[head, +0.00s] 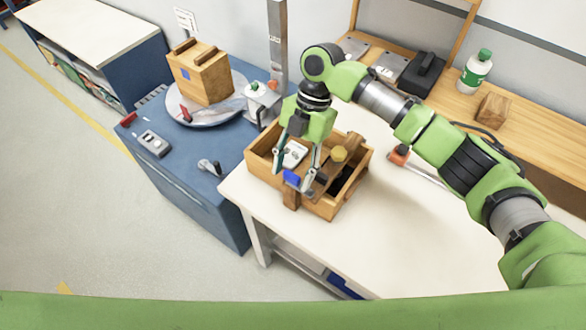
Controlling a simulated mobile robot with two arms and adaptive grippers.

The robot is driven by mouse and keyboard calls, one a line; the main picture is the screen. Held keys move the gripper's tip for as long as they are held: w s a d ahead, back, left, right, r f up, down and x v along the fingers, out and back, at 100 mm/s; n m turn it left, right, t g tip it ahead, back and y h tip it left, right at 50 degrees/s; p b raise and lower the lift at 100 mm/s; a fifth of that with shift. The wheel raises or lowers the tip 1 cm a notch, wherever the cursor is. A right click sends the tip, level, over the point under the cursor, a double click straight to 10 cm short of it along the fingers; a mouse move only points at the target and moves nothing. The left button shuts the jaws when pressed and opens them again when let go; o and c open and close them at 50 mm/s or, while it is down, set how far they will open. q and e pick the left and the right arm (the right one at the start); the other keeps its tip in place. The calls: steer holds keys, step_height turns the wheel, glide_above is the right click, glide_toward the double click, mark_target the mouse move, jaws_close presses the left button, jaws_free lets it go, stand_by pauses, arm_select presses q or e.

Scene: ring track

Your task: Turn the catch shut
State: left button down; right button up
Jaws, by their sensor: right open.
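An open-topped wooden box (333,209) stands on the near left part of the white table. The right finger is close to the bar; contact is unclear. My left gripper is out of view.
A blue cabinet (205,200) to the left carries a round plate (190,119) with a wooden block (200,78). A metal post (277,45) rises behind the box. A wooden shelf (535,135) holds a green-capped bottle (476,72). The table's front right is clear.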

steer(key=v, duration=1.2)
steer(key=shift+s, duration=0.1)
